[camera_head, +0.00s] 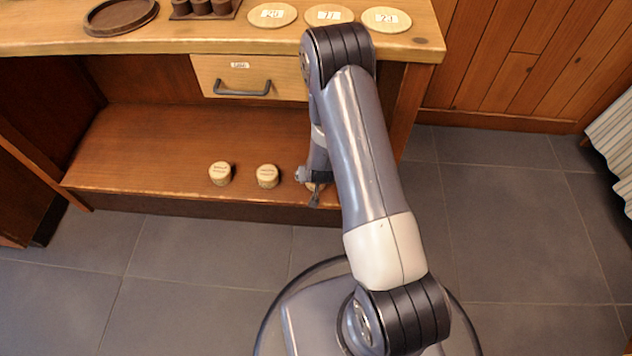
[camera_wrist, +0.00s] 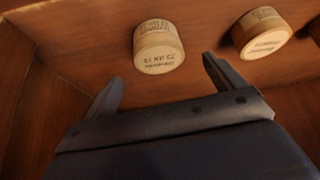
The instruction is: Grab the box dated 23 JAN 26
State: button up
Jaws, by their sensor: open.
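Several small round, light wooden boxes stand in a row on the low shelf. In the wrist view, one box (camera_wrist: 158,50) is just beyond my open fingers, roughly centred between them and not held. Its upside-down, blurred print seems to read 23 JAN 26. In the head view, two boxes show, the left one (camera_head: 220,173) and the middle one (camera_head: 267,176). My gripper (camera_head: 314,190) is at the right, mostly hiding the box there.
The shelf (camera_head: 150,150) lies under a wooden counter (camera_head: 200,35) with a drawer (camera_head: 250,78). On the counter are a brown tray (camera_head: 120,16), a dark holder (camera_head: 205,9) and several numbered discs (camera_head: 272,15). The counter's right support is close to my arm. The shelf's left part is clear.

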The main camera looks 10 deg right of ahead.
jog(key=b+x, duration=0.3)
jog(key=x, duration=0.3)
jog(key=shift+w+d+f, duration=0.1)
jog(key=shift+w+f, duration=0.05)
jog(key=shift+f, duration=0.2)
jog(key=shift+c, duration=0.5)
jog(key=c, duration=1)
jog(key=shift+o, duration=0.2)
jog(key=shift+r, duration=0.15)
